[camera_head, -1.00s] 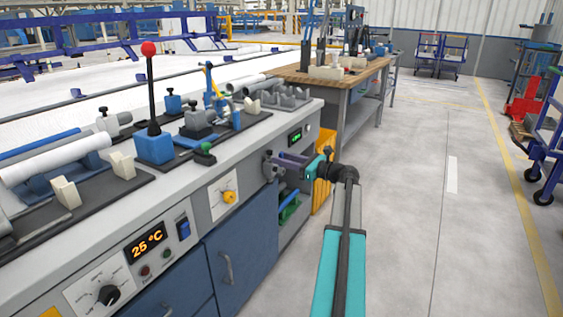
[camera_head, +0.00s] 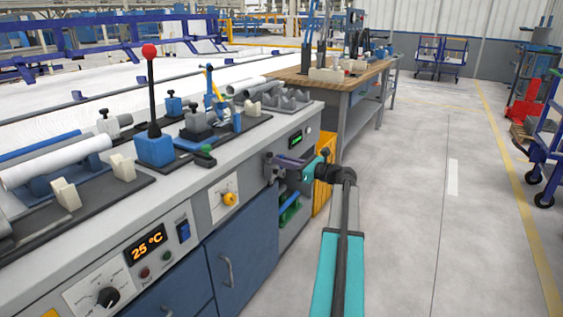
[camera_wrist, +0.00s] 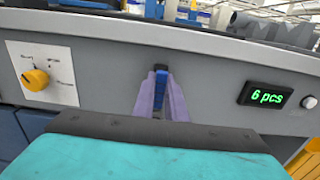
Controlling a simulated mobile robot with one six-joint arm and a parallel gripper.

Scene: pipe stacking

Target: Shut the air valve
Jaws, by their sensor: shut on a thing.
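A blue handle (camera_wrist: 161,78), which I take to be the air valve's handle, stands out from the grey front panel of the bench. My gripper (camera_wrist: 160,92) has its two purple fingers shut on it, one on each side. In the head view my gripper (camera_head: 274,160) meets the panel beside a dark grey round fitting, below the bench top's edge. The handle itself is mostly hidden there by the fingers, and the valve body cannot be made out clearly.
A yellow knob (camera_head: 229,198) on a white plate is left of my gripper. A green counter display (camera_wrist: 267,96) reads "6 pcs" at right. Below are an open shelf and a yellow bin (camera_head: 322,183). The floor (camera_head: 410,220) to the right is clear.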

